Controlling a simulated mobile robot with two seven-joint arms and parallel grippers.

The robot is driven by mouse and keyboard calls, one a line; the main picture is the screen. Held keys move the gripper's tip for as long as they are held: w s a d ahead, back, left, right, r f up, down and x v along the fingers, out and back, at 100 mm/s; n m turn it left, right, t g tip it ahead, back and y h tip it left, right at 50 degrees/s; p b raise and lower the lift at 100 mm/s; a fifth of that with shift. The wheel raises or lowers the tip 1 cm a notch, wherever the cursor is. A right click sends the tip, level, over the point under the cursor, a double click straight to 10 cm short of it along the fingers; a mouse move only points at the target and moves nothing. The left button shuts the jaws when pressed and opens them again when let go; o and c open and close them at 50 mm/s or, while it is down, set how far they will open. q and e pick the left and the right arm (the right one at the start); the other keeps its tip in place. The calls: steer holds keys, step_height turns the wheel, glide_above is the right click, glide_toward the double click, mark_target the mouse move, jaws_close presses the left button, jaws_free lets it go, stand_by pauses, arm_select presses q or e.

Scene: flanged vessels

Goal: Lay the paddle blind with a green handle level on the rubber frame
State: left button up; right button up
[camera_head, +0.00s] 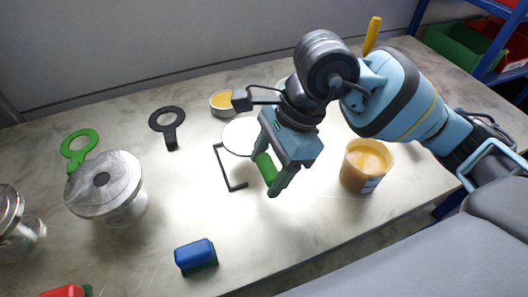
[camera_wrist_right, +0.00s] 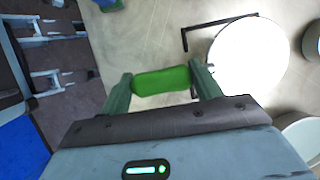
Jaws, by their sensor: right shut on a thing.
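The green handle (camera_head: 265,168) is between the fingers of my right gripper (camera_head: 268,175), which is shut on it. It also shows between the fingertips in the right wrist view (camera_wrist_right: 162,80). A white disc (camera_head: 239,136) lies in line with the handle, and a finger hides where they would join. The disc also shows in the right wrist view (camera_wrist_right: 248,58). The black rubber frame (camera_head: 226,170) shows only in part, as two sides; the disc covers some of it. I cannot tell whether the disc touches the frame. My left gripper is not in view.
A flanged vessel (camera_head: 105,184) stands left, near a green ring paddle (camera_head: 78,148) and a black ring paddle (camera_head: 168,125). A blue block (camera_head: 195,255) lies in front. An orange-filled tub (camera_head: 366,165) stands right of the gripper. A yellow-topped cup (camera_head: 222,102) stands behind.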

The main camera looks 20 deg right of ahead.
steer(key=shift+s, duration=0.15)
steer(key=shift+f, duration=0.1)
steer(key=shift+f+b, duration=0.55)
steer(key=shift+f, duration=0.2)
steer(key=shift+f+b, duration=0.75)
steer(key=shift+f, duration=0.55)
steer(key=shift+f+b, duration=0.35)
steer(key=shift+f, duration=0.2)
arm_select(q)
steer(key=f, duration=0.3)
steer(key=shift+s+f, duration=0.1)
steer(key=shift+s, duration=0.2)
arm_select(e)
steer(key=shift+f, duration=0.1)
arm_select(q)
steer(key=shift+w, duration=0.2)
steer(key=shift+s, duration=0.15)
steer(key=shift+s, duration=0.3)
